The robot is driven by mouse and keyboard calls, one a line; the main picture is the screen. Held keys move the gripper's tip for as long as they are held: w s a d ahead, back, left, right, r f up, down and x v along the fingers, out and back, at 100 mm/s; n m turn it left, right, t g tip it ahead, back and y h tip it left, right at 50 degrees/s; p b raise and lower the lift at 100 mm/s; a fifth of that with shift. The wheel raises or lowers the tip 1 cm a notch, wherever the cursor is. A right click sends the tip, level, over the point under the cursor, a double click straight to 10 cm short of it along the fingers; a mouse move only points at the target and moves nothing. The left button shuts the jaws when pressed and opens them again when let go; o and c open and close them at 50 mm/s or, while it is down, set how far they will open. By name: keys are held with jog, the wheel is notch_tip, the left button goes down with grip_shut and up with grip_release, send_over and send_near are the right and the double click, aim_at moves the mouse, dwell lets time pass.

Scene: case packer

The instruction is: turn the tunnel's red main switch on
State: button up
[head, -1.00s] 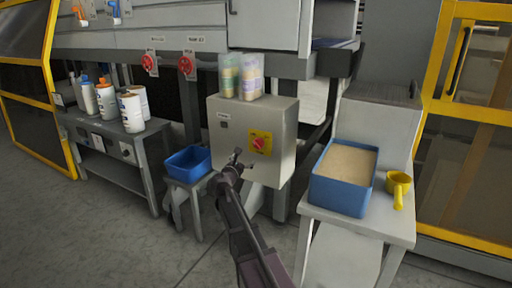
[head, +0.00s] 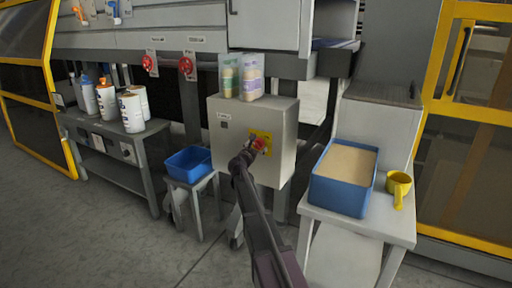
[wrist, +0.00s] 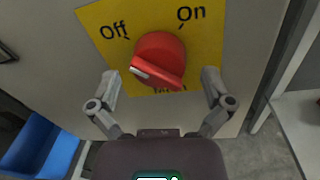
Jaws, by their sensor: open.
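The red main switch (wrist: 158,60) is a rotary knob on a yellow plate (wrist: 97,18), marked "Off" at upper left and "On" at upper right. A pale stripe shows on the left of its grip; I cannot tell surely which mark it points to. In the head view the switch (head: 260,144) is on the front of a grey cabinet (head: 226,165), partly covered by my gripper (head: 250,150). In the wrist view my gripper (wrist: 160,78) is open, with one finger on each side of the knob's lower part. I see no finger touching it.
Two bags (head: 230,78) stand on the cabinet. A blue bin (head: 188,162) is on a stool to the left. A blue box of tan granules (head: 340,193) and a yellow scoop (head: 398,183) are on a stand to the right. Two other red switches (head: 186,66) are above left.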

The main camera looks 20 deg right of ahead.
jog(key=shift+w+d, duration=0.3)
jog(key=shift+d, duration=0.05)
